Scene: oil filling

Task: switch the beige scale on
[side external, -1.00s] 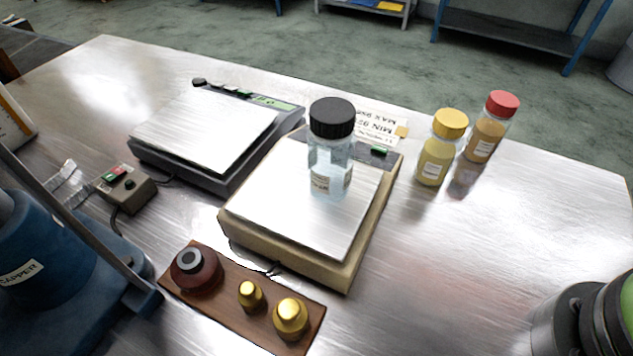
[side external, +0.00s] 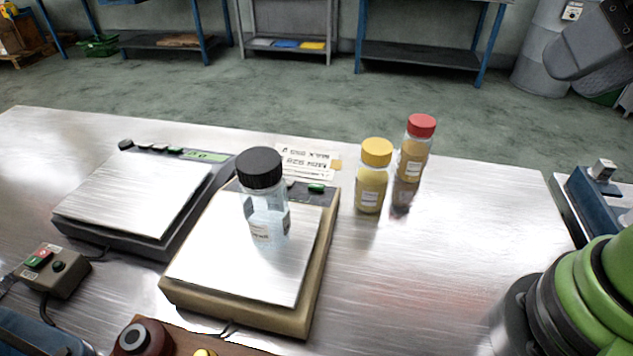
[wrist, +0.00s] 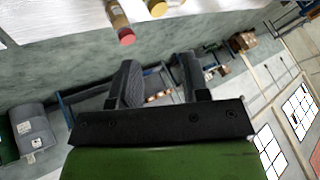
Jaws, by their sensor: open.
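A small green spot (side external: 316,188) shows at the panel's right end; I cannot tell whether the display is lit. My gripper (wrist: 156,70) is open and empty in the wrist view, its two dark fingers apart. It is well away from the scale, which is not in the wrist view.
A dark grey scale (side external: 130,195) stands left of the beige one. A yellow-capped bottle (side external: 372,180) and a red-capped bottle (side external: 415,150) stand to the right. A control box (side external: 52,270) is at the left. The table's right middle is clear.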

